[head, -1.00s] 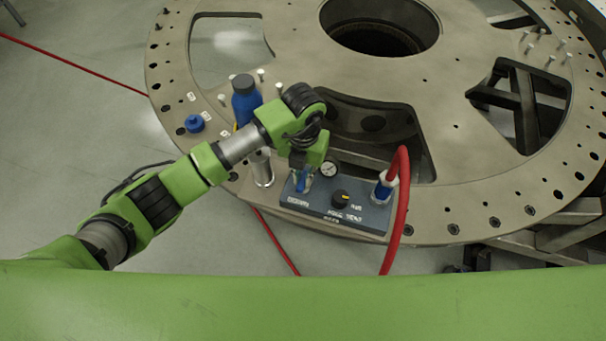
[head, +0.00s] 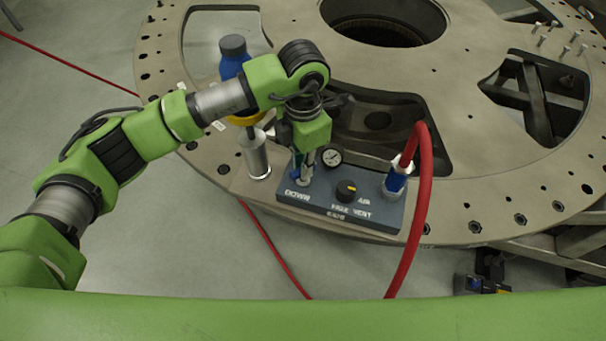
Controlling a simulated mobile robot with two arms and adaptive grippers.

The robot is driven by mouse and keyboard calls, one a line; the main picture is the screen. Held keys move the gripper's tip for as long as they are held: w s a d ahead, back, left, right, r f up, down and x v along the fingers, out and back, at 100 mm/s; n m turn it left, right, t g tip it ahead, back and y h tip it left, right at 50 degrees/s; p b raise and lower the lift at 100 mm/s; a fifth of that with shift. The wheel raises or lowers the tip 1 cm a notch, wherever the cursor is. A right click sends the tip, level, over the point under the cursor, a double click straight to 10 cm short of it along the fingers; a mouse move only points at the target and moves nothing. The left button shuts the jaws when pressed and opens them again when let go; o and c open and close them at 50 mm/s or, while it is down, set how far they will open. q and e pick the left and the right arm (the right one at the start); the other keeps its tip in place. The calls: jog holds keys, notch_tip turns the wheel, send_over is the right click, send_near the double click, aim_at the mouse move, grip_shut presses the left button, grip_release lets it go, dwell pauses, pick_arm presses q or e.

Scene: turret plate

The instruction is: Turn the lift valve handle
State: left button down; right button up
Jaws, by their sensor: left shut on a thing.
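The blue-grey valve panel (head: 322,201) sits on the near edge of the turret plate. My left gripper (head: 304,170) points down there and is shut on the handle. The gripper and wrist hide most of the handle, so its exact angle is hard to tell. My right gripper is out of view.
A metal cylinder (head: 255,155) and blue bottle (head: 233,56) stand left. The plate (head: 470,150) has large openings.

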pick_arm(q)
jog(key=m+b, duration=0.7)
jog(key=b, duration=0.3)
jog(key=shift+f, duration=0.2)
jog(key=shift+r+m+b, duration=0.2)
jog(key=shift+m+b, duration=1.15)
jog(key=shift+m, duration=0.05)
jog(key=shift+r, duration=0.1)
jog(key=c, duration=2)
grip_release()
jog(key=shift+c, duration=0.2)
notch_tip(320, 180, up, 12)
